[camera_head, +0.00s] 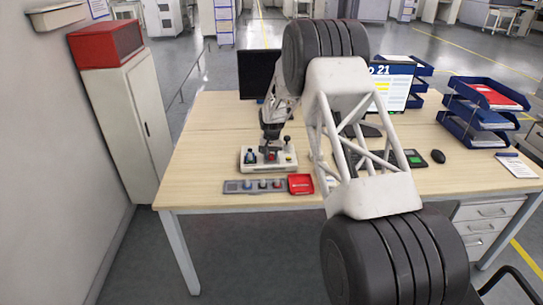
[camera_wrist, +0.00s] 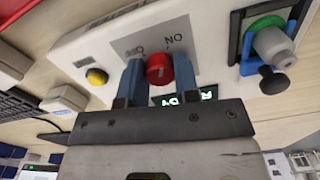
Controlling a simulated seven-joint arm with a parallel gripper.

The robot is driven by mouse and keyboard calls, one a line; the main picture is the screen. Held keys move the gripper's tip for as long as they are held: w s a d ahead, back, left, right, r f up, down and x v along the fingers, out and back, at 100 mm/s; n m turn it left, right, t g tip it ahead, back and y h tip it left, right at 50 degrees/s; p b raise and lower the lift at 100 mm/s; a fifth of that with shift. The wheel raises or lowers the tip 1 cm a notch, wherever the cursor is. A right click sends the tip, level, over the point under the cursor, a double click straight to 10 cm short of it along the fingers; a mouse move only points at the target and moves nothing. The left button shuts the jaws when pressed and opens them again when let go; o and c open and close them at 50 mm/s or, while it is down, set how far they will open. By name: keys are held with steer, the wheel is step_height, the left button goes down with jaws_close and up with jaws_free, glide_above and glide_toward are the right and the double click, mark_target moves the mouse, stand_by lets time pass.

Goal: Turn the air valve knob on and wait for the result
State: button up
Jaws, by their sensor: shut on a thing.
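The white control box (camera_head: 262,167) stands on the desk, left of the middle in the head view. Its red knob (camera_wrist: 159,68) shows close up in the wrist view, beside printed labels; one reads as ON turned over. My gripper (camera_wrist: 157,77) reaches down on the box with its two blue fingers on either side of the red knob, shut on it. A small display (camera_wrist: 185,97) with green characters is partly hidden by the gripper. In the head view my gripper (camera_head: 271,147) covers part of the box top.
The box also carries a yellow button (camera_wrist: 96,76) and a grey fitting on a green ring (camera_wrist: 268,28). In front lie a grey strip (camera_head: 235,187) with several knobs and a red tray (camera_head: 301,184). A monitor (camera_head: 257,72) stands behind; blue paper trays (camera_head: 484,113) stand right.

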mark_target(271, 155)
steer(key=shift+m, duration=1.4)
steer(key=o, duration=0.9)
steer(key=shift+r, duration=0.15)
steer(key=shift+r, duration=3.8)
